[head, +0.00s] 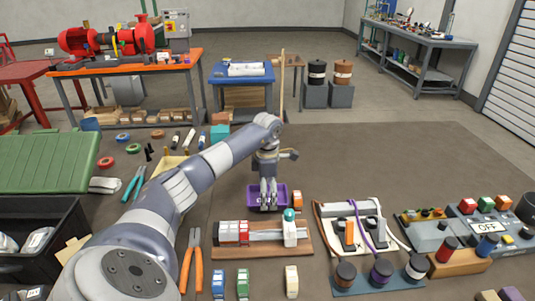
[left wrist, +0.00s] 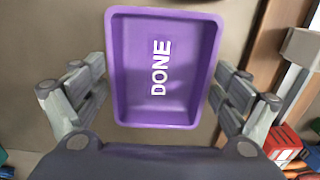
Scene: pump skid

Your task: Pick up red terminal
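Red terminal blocks with white parts (head: 233,233) sit at the left end of a rail on a wooden board (head: 302,240) in the head view. A red block (left wrist: 287,142) shows at the lower right of the left wrist view, partly cut off. My left gripper (head: 268,196) points down over a purple tray (head: 252,192), behind the board. In the left wrist view its fingers (left wrist: 160,88) are spread apart with nothing between them. The tray (left wrist: 130,60), marked DONE, lies below them and is empty. My right gripper is not in view.
A white and green block (head: 290,229) stands at the rail's right end. An orange part (head: 297,200) lies right of the tray. Blue, green and cream blocks (head: 291,281) lie in front of the board. Orange-handled pliers (head: 191,262) lie left. A cable board (head: 360,226) stands right.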

